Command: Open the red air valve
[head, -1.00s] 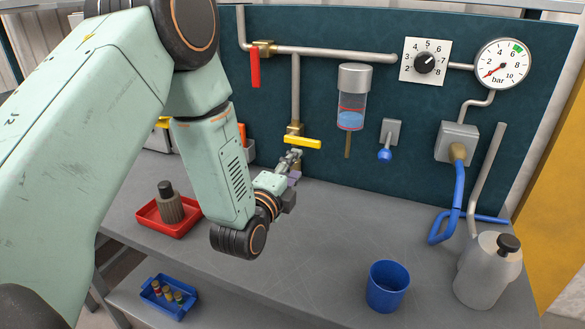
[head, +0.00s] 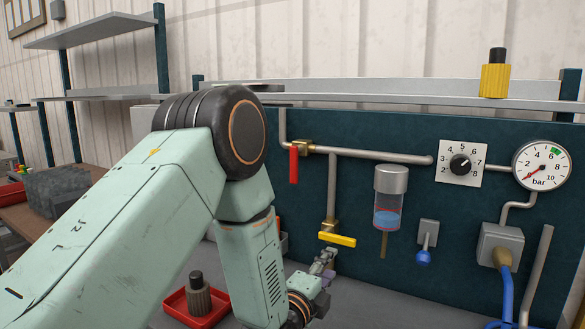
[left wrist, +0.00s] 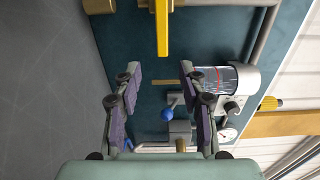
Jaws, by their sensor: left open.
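The red valve handle (head: 294,165) hangs straight down from a brass valve body (head: 302,146) on the horizontal pipe (head: 370,155), so it stands across the pipe. It does not show in the left wrist view. My left gripper (head: 325,262) is below and to the right of it, just under the yellow handle (head: 338,240). In the left wrist view my left gripper (left wrist: 160,75) is open and empty, with the yellow handle (left wrist: 162,30) beyond the fingertips and apart from them. My right gripper is out of view.
A filter bowl (head: 388,200), a blue-tipped switch (head: 424,245), a dial (head: 460,163) and a gauge (head: 541,165) sit on the dark panel to the right. A red tray (head: 180,305) is on the bench. A yellow lamp (head: 495,78) stands on top.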

